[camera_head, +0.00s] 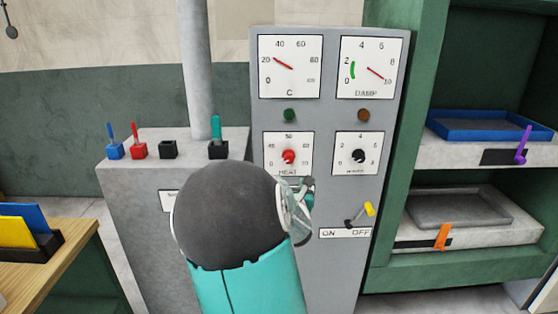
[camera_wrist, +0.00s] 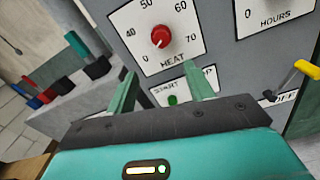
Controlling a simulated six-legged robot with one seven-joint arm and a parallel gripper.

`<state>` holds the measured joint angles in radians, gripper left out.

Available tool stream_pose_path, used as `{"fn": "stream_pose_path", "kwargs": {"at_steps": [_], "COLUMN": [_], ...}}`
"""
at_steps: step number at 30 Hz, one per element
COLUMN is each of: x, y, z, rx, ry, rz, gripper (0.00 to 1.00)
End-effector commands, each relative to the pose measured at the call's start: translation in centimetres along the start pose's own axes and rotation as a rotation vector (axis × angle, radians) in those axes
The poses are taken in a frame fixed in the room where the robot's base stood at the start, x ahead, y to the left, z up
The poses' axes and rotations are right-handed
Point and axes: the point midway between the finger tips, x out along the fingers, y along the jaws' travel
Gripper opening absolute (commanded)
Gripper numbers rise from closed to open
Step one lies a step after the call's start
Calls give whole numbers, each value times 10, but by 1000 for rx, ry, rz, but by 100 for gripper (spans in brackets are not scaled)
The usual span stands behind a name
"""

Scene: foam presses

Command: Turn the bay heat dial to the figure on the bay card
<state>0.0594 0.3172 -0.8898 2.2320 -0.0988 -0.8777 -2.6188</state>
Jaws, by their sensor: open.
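The heat dial is a red knob (camera_head: 289,157) on a white scale plate marked HEAT, on the grey panel. In the wrist view the red knob (camera_wrist: 161,36) shows larger, with 40, 50, 60 and 70 around it. I cannot tell surely which figure it points to. In the head view my arm hides most of the gripper. I cannot make out a bay card with a readable figure.
The hours dial (camera_head: 358,156) is right of the heat dial. A yellow-tipped ON/OFF lever (camera_head: 369,209) sits below it. Gauges marked C (camera_head: 290,66) and DAMP (camera_head: 371,67) are above. Shelves with a blue tray (camera_head: 490,125) stand right. Yellow and blue cards (camera_head: 22,227) are at left.

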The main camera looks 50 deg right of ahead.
Motion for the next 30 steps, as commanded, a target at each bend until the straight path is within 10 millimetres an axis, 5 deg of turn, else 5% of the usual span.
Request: {"fn": "stream_pose_path", "kwargs": {"at_steps": [8,24,30], "x": [11,113,136], "y": [-8,-10,-8], "z": [4,4,4], "rx": [-23,-21,-19], "ry": [-10,-10,-9], "rz": [-2,-1,-2], "gripper": [53,53,53]}}
